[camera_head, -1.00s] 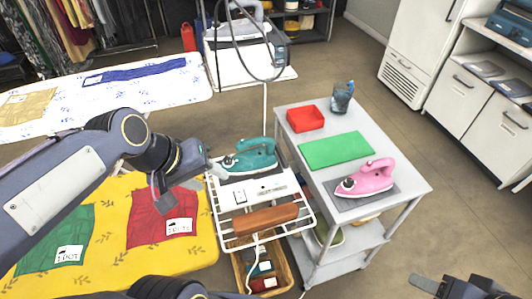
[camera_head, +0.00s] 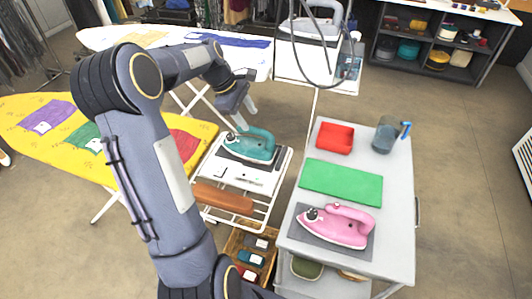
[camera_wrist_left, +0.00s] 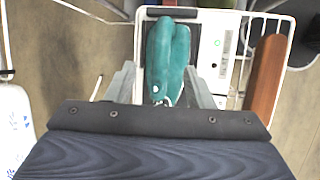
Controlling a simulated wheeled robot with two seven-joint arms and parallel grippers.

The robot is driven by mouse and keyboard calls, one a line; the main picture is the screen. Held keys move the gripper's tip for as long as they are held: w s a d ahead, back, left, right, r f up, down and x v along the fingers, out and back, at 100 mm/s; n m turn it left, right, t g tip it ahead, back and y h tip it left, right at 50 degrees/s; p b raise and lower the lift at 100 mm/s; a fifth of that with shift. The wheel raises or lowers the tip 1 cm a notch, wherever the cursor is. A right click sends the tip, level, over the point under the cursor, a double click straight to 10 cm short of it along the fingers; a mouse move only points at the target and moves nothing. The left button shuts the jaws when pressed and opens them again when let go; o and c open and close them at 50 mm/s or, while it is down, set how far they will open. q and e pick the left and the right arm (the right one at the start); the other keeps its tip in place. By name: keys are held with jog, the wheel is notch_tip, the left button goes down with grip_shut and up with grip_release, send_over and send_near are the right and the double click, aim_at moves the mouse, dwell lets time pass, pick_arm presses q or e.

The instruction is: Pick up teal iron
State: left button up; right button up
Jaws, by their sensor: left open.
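The teal iron (camera_head: 249,145) sits on a dark pad at the far end of the white wire rack of the ironing board. My left gripper (camera_head: 246,114) is open and empty, just above and behind the iron in the head view, with its fingers pointing down toward it. In the left wrist view the teal iron (camera_wrist_left: 167,58) lies in line with the gap between the two fingers (camera_wrist_left: 165,92). I cannot tell whether the fingers reach down beside it. My right gripper is not in view.
A brown sleeve board (camera_head: 222,198) lies on the near part of the rack. A yellow ironing board (camera_head: 60,105) stands left.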

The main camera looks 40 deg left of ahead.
aim_at(258, 129)
pick_arm(q)
jog(key=shift+w+f, duration=0.1)
jog(key=shift+f, duration=0.3)
jog(key=x, duration=0.7)
jog(key=shift+d+r+p, duration=0.1)
jog(key=shift+d+p, duration=0.2)
jog(key=shift+p, duration=0.05)
jog(key=c, duration=1)
jog(key=shift+r, duration=0.1)
grip_shut()
